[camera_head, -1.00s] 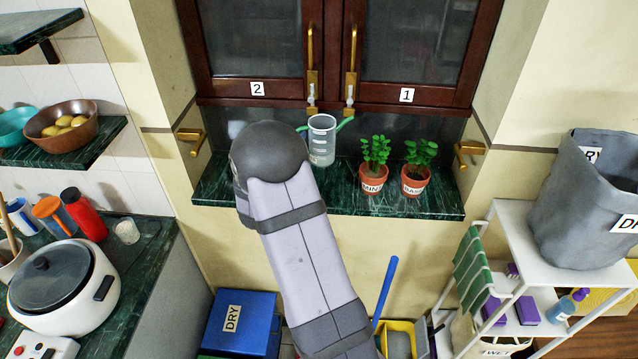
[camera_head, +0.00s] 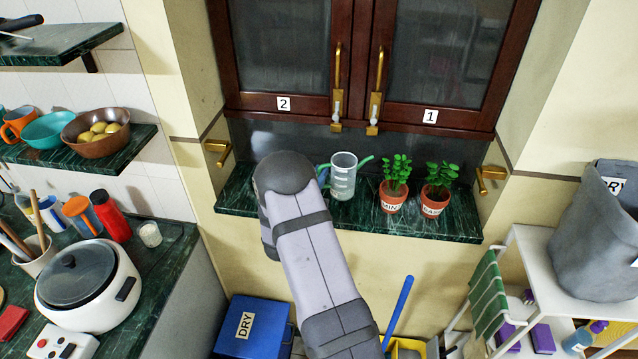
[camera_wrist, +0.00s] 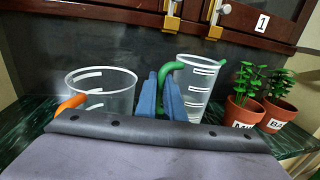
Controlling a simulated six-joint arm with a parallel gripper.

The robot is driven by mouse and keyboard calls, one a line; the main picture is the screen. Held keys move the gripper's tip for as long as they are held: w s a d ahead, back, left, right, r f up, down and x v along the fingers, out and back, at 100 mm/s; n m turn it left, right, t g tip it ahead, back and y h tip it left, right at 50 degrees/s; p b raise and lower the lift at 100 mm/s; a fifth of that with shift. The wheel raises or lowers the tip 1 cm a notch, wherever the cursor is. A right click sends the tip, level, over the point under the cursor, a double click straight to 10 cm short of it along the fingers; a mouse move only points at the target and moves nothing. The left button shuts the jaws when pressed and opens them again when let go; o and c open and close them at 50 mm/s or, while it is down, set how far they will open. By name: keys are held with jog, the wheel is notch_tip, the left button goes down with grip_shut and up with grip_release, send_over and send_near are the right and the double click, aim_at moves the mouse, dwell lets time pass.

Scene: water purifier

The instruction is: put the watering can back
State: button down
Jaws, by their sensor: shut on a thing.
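The watering can (camera_head: 343,180) is a clear, marked vessel with a green handle on its left and a green spout on its right. It is upright at the shelf, left of two potted plants; I cannot tell whether its base touches the shelf. In the wrist view the can (camera_wrist: 198,92) is right of my gripper (camera_wrist: 160,76), whose blue fingers are shut on the green handle. The can's lower part is hidden there by my gripper's body.
The green marble shelf (camera_head: 440,225) carries the mint plant (camera_head: 394,190) and basil plant (camera_head: 437,190) close to the can's right. A clear jug with an orange handle (camera_wrist: 103,92) stands left of my gripper. Dark cabinet doors (camera_head: 290,50) with brass handles hang above.

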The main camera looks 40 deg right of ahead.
jog(key=shift+f+p, duration=0.5)
jog(key=shift+f, duration=1.05)
jog(key=shift+f, duration=0.2)
jog(key=c, duration=1.9)
grip_release()
jog(key=shift+o, duration=0.2)
jog(key=shift+r, duration=0.2)
